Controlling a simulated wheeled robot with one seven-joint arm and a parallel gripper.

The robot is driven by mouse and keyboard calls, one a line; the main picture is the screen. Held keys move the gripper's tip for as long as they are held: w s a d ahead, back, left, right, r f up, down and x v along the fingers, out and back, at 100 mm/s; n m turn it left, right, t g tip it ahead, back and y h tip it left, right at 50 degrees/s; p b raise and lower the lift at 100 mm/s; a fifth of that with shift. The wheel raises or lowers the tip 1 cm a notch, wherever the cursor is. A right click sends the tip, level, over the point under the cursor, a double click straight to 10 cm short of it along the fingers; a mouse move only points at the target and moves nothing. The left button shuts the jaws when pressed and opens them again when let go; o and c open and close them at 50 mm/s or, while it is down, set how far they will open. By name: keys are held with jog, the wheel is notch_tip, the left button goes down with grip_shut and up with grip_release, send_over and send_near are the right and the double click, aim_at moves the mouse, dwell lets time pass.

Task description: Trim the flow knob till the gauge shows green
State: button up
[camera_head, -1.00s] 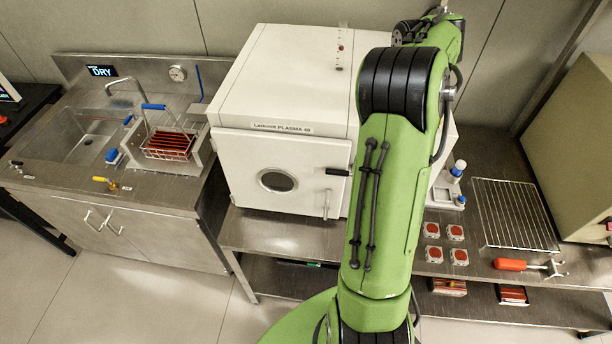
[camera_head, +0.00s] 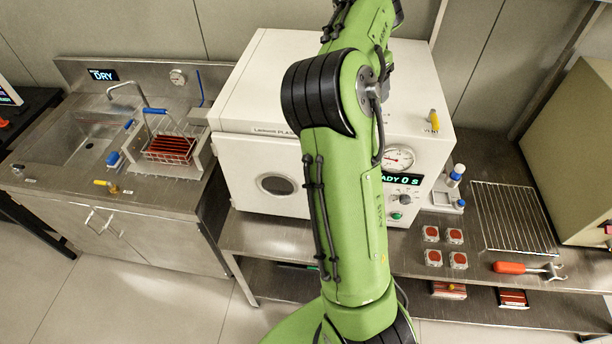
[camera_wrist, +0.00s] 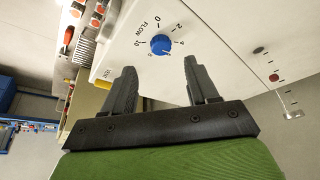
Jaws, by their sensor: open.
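A round blue flow knob (camera_wrist: 160,45) sits on a white panel in the wrist view, ringed by numbers and the word FLOW. My gripper (camera_wrist: 160,67) is open and empty. Its two fingertips point at the panel on either side of the knob's line, with the knob apart from them. In the head view a round white gauge (camera_head: 398,158) shows on the front of the plasma machine (camera_head: 290,85); its needle is too small to read. My arm covers part of that front. The knob and my gripper are not visible in the head view.
Below the gauge, a display (camera_head: 402,179) reads "ADY 0 S", partly hidden by my arm. A yellow vent valve (camera_head: 433,120) stands on the machine's top. A wire rack (camera_head: 513,215), red-topped blocks and a red-handled tool (camera_head: 528,268) lie on the right bench.

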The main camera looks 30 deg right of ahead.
jog(key=w+v, duration=0.1)
jog(key=v, duration=0.7)
jog(key=s+a+f+n+t+y+b, duration=0.2)
jog(key=s+a+f+n+b, duration=0.3)
jog(key=a, duration=0.5)
jog(key=s+a+f+n+t+y+b, duration=0.2)
jog(key=s+a+f+n+b, duration=0.3)
jog(key=a, duration=0.5)
jog(key=shift+s+a+f+y+b, duration=0.35)
jog(key=shift+s+f+y+b, duration=0.55)
jog(key=shift+f, duration=0.85)
jog(key=shift+w+h, duration=0.15)
jog(key=shift+h, duration=0.15)
jog(key=s+a+f+n, duration=0.6)
jog(key=s+f, duration=0.1)
jog(key=s, duration=0.3)
jog(key=shift+f+t+h, duration=0.25)
jog(key=shift+t+h, duration=0.05)
jog(key=shift+t, duration=0.1)
dwell(1.8)
